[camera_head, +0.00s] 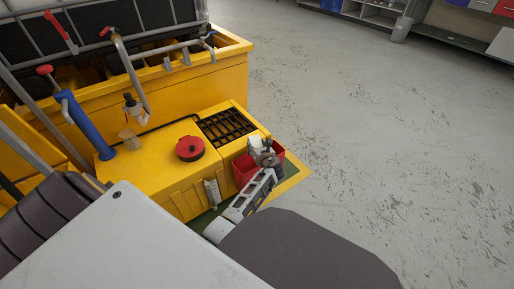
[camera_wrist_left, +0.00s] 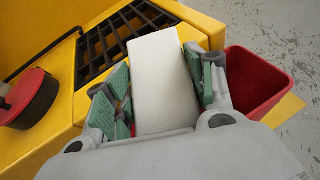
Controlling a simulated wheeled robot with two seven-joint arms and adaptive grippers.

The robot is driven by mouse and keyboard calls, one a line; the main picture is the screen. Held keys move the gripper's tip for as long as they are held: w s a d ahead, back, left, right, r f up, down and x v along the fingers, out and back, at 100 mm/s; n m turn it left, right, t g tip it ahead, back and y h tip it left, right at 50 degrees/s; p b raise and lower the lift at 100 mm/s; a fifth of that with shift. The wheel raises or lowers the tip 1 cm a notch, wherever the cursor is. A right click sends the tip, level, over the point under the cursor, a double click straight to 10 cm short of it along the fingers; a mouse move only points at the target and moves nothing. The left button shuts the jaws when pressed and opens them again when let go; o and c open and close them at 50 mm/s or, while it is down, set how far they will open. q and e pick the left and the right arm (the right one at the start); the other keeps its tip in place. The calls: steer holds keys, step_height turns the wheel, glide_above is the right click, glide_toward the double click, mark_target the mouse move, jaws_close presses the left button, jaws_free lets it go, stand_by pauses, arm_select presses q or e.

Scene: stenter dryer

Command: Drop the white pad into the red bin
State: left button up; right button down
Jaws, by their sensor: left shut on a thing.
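My left gripper (camera_head: 266,157) is shut on the white pad (camera_head: 254,144). In the left wrist view the pad (camera_wrist_left: 161,80) stands as a pale block between the green-lined fingers of the gripper (camera_wrist_left: 160,92). The red bin (camera_head: 243,170) stands on the floor against the yellow unit. In the head view the gripper and pad overlap the bin, hiding part of it. In the left wrist view the bin (camera_wrist_left: 256,82) shows to the right of the gripper, and a little red shows between the fingers. The right gripper is not in view.
A yellow unit (camera_head: 165,160) carries a black grate (camera_head: 228,127) and a round red-lidded item (camera_head: 190,148). A blue pipe (camera_head: 85,125) and a clear cup (camera_head: 130,139) are farther left. The grey floor (camera_head: 350,130) to the right is open.

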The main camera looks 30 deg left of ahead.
arm_select(q)
steer(key=o, duration=1.1)
steer(key=shift+s+d, duration=0.15)
steer(key=shift+s+d+r, duration=0.2)
steer(key=shift+s+d, duration=0.1)
steer(key=shift+d, duration=0.05)
steer(key=v, duration=0.6)
steer(key=shift+r, duration=0.1)
stand_by(0.4)
